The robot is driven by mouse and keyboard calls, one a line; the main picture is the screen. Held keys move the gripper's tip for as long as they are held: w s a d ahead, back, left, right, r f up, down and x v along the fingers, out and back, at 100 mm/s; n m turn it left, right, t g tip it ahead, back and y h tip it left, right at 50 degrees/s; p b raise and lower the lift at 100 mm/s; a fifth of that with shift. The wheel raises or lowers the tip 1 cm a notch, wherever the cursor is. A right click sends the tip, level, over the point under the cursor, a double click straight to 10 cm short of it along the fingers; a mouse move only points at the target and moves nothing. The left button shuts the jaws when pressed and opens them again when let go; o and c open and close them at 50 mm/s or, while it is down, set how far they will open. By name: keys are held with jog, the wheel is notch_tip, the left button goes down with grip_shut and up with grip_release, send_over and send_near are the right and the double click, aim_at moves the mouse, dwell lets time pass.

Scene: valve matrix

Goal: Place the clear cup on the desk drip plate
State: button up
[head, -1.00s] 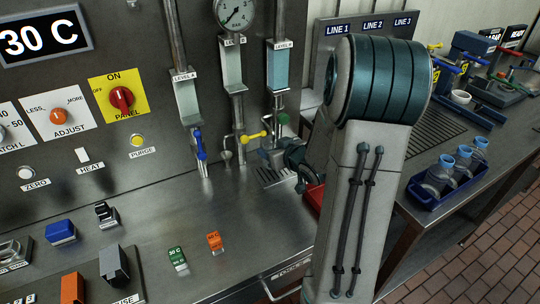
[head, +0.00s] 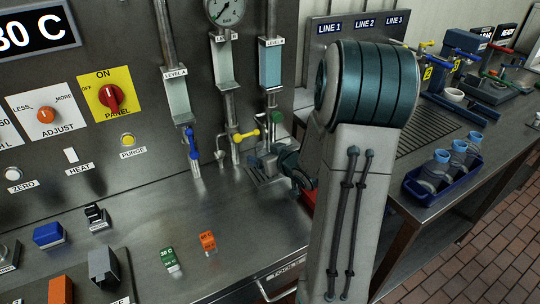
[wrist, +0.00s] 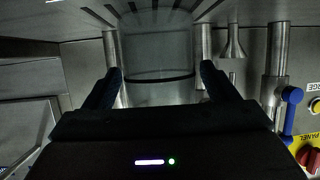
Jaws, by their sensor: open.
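The clear cup (wrist: 157,45) is between the two fingers of my gripper (wrist: 161,70) in the wrist view. It is see-through, with a dark ring around it, and its base meets the slotted drip plate (wrist: 205,10) at the top of that picture. The fingers are open, one on each side of the cup; I cannot tell whether either touches it. In the head view the drip plate (head: 259,181) lies on the steel desk by the panel, below the valves. My gripper (head: 277,160) is low over it, partly hidden by my arm; the cup is hard to make out there.
Pipes with a blue valve handle (head: 192,143) and a yellow one (head: 246,135) stand close behind the plate. Orange (head: 208,243) and green (head: 171,262) blocks lie in front. Open desk lies left of the plate.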

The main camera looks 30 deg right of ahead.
jog(key=shift+r, duration=0.3)
jog(key=s+d+r+g+h, duration=0.1)
jog(key=s+r+h, duration=0.15)
jog(key=s, duration=0.25)
jog(key=s+r+g+h, duration=0.1)
jog(key=s+r, duration=0.2)
jog(key=s, duration=0.2)
jog(key=s+a+r+m+g+y, duration=0.1)
jog(key=s+a+g+y, duration=0.1)
jog(key=s+a+g, duration=0.6)
jog(key=s+a, duration=0.7)
jog(key=a, duration=0.2)
jog(key=shift+g, duration=0.3)
